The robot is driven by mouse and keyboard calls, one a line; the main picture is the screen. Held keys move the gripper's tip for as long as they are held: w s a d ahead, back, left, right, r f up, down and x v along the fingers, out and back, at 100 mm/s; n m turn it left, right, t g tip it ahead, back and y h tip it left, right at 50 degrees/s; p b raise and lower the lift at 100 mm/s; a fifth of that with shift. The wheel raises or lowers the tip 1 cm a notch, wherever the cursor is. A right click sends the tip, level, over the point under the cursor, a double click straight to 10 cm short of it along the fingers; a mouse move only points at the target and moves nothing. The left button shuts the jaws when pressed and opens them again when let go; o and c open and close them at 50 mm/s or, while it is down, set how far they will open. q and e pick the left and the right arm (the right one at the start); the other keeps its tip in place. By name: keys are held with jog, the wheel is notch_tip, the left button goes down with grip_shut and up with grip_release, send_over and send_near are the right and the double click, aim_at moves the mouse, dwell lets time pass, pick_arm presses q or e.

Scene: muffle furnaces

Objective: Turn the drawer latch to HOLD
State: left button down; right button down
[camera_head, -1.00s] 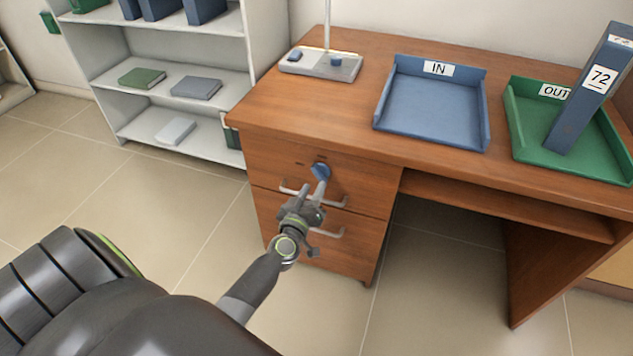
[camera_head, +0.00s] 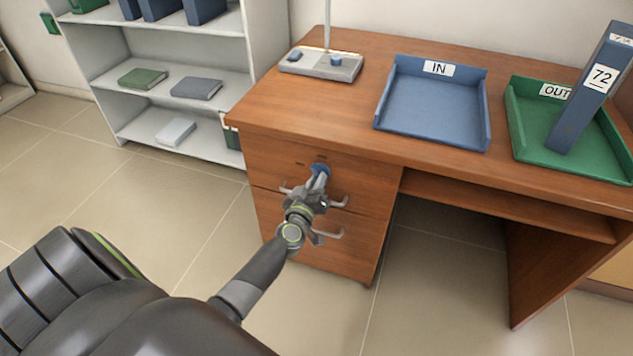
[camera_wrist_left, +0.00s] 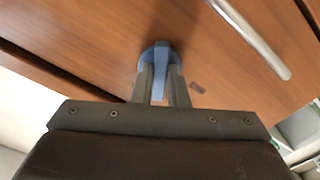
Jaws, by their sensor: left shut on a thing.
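The drawer latch is a round blue knob (camera_head: 320,169) on the front of the desk's upper drawer (camera_head: 272,162). In the left wrist view the blue latch (camera_wrist_left: 161,54) shows a raised bar, and a small dark mark lies on the wood beside it. My left gripper (camera_head: 318,181) reaches up to the latch from below. In the left wrist view the fingers (camera_wrist_left: 161,82) are shut on the latch's bar, one on each side. The fingers hide part of the latch. The marks by the latch are too small to read. My right gripper is not in view.
A drawer handle (camera_head: 338,203) is close below the latch, partly behind my gripper, with a lower handle (camera_head: 330,236) beneath. The desk top holds a blue IN tray (camera_head: 437,69), a green OUT tray (camera_head: 610,168) and a lamp base (camera_head: 320,66). A shelf (camera_head: 200,145) stands left.

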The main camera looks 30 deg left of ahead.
pick_arm(q)
jog(key=shift+n, duration=0.4)
jog(key=shift+d+r+n+p, duration=0.1)
jog(key=shift+n+p, duration=0.4)
jog(key=shift+n, duration=5.1)
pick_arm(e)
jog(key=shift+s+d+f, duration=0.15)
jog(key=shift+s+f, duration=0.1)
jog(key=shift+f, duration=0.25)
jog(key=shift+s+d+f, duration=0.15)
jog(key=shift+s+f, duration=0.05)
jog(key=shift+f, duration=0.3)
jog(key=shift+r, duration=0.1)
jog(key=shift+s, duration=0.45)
pick_arm(q)
jog(key=c, duration=1.5)
grip_release()
jog(key=shift+o, duration=0.3)
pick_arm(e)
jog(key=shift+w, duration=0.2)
